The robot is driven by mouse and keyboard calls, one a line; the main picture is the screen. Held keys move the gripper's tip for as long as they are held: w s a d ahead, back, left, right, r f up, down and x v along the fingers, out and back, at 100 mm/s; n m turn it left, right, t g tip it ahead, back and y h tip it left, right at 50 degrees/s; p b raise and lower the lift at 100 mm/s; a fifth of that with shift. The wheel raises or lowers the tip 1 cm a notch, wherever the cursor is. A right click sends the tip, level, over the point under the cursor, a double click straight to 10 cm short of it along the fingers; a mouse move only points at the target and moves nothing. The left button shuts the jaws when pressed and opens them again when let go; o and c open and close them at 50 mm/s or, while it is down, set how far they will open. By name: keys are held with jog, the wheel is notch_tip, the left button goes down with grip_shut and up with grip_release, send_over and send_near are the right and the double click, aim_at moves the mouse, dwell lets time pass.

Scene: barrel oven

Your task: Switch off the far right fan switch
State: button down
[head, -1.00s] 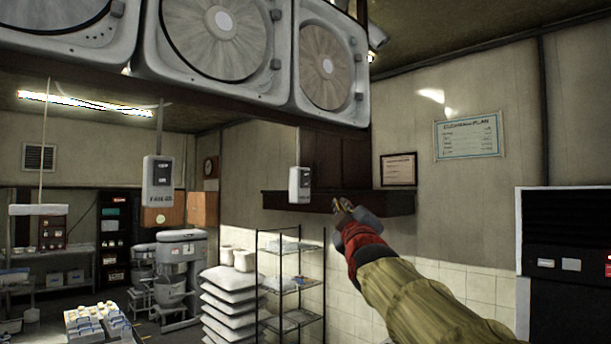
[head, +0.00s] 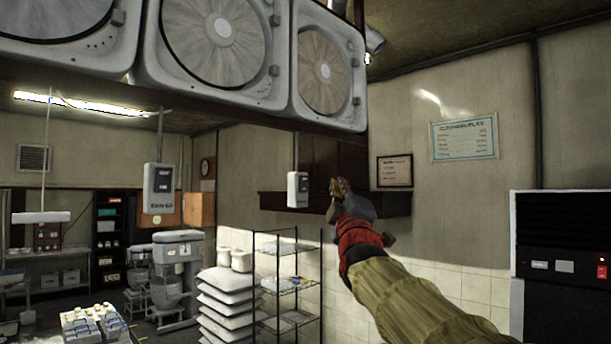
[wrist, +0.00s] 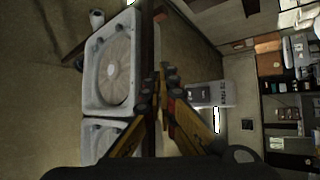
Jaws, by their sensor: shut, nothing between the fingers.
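The far right fan switch is a small grey-white box (head: 298,189) with a dark panel, hanging on a thin rod below the right-hand fan (head: 325,72) in the head view. Whether it is on or off is too small to tell. My gripper (head: 339,185) is just to the right of this box, with a visible gap in the picture. In the wrist view my gripper (wrist: 165,82) is shut and empty. A grey switch box (wrist: 210,94) shows to the right of its fingertips there; I cannot tell which box it is.
Another switch box (head: 159,188) hangs further left. A row of fans hangs overhead on a dark beam (head: 240,113). A dark wall cabinet with a shelf (head: 385,203) is behind my gripper. A wire rack (head: 287,285) and stacked sacks (head: 228,300) stand below.

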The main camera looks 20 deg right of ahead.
aim_at(304, 184)
jog(key=w+a+p, duration=0.2)
jog(key=w+p, duration=0.2)
jog(key=w, duration=0.3)
jog(key=shift+a+r, duration=0.25)
jog(key=shift+r, duration=0.15)
dwell(1.1)
jog(key=shift+w+a+p, duration=0.1)
jog(key=shift+w+p, duration=0.2)
jog(key=shift+w, duration=0.05)
jog(key=shift+w+a+r, duration=0.1)
jog(key=shift+w, duration=0.2)
dwell(0.7)
jog(key=shift+s, duration=0.2)
jog(key=shift+s+d+b, duration=0.25)
jog(key=shift+s+b, duration=0.3)
jog(key=shift+s, duration=0.05)
